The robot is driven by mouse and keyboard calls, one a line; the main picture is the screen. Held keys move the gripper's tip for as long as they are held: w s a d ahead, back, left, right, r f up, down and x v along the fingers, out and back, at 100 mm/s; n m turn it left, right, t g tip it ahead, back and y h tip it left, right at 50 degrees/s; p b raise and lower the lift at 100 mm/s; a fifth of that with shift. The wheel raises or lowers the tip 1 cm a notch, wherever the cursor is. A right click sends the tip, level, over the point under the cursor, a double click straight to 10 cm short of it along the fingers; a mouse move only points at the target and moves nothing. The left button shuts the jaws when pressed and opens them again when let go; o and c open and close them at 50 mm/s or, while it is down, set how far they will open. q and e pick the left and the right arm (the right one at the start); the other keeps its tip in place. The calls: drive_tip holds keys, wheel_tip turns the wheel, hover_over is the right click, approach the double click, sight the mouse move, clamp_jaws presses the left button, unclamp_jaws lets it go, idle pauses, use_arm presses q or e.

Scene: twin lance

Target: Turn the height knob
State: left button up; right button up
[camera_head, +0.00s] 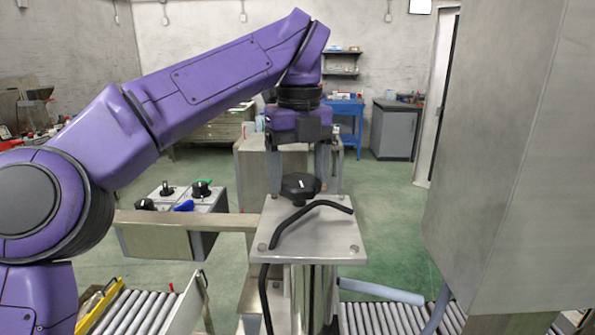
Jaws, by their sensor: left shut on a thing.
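The height knob (300,187) is a black lobed knob with a small white mark on top. It sits on a short stem above a grey metal plate (318,236) bolted to the top of a column. My left gripper (300,176) points straight down from above, with one finger on either side of the knob, and is shut on it. The fingertips are partly hidden around the knob's edge. My right gripper is not in view.
A bent black rod or cable (312,211) lies over the plate. A control box with knobs (208,200) is on the left. A large grey cabinet (500,150) blocks the right side. Roller conveyors (135,312) run below.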

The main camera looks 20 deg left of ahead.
sight(298, 178)
use_arm(q)
drive_tip(key=o, duration=1.1)
drive_tip(key=shift+a, duration=0.1)
drive_tip(key=shift+c, duration=0.2)
wheel_tip(298, 178, up, 10)
drive_tip(key=p, duration=0.7)
drive_tip(key=shift+r, duration=0.2)
drive_tip(key=shift+w, duration=0.1)
